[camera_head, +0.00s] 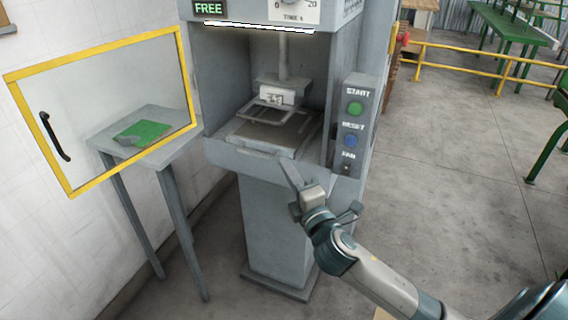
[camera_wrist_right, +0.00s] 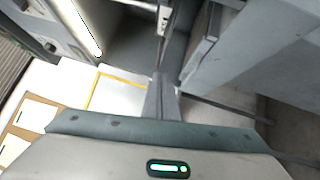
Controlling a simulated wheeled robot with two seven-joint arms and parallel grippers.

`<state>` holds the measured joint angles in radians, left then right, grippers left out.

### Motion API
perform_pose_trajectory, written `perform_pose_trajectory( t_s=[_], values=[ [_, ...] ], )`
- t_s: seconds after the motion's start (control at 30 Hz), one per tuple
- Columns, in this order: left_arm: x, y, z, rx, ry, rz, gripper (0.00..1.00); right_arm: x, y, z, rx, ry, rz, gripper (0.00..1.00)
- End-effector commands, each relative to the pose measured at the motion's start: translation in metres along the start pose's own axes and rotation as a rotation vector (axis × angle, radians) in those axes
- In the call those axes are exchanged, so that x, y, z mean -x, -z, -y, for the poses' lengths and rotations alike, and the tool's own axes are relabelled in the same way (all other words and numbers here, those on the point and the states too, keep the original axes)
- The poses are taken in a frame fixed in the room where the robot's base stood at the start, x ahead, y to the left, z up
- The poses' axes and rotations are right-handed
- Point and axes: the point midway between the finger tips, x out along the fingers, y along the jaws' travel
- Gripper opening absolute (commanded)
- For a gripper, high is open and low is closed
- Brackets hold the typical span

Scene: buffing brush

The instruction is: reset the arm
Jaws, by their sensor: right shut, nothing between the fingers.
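My right gripper (camera_head: 290,178) is shut and empty. In the head view it is in front of the lower front edge of the grey machine (camera_head: 222,90), below the open chamber. In the right wrist view its closed fingers (camera_wrist_right: 162,92) point up the picture towards the machine. I cannot tell whether the fingers touch the machine. My right arm comes in from the lower right. My left gripper is not in view.
The machine's yellow-framed clear door (camera_head: 98,62) stands open at the left. Behind it, a small grey table (camera_head: 165,150) bears a green pad (camera_head: 143,132). A panel with a green button (camera_head: 355,108) and a blue button (camera_head: 351,140) is on the machine's right. Floor at right (camera_head: 450,150) is clear.

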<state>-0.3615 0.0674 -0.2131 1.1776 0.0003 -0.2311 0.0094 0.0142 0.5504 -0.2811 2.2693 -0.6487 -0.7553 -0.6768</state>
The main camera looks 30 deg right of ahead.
Motion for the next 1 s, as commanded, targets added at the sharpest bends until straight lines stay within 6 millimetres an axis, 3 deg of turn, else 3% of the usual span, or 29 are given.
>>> perform_pose_trajectory(
  t_s=[0.67, 0.77, 0.87, 1.0],
  values=[
    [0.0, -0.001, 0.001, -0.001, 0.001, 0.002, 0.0, 0.001, 0.001, 0.005, -0.007, 0.009, -0.001, 0.0],
    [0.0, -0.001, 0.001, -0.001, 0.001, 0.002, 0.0, 0.001, 0.003, 0.02, -0.03, 0.036, -0.006, 0.0],
    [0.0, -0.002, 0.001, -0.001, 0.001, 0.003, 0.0, 0.0, 0.008, 0.051, -0.076, 0.093, -0.012, 0.0],
    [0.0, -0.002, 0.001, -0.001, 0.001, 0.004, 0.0, 0.005, 0.02, 0.117, -0.184, 0.21, -0.021, 0.0]
  ],
)
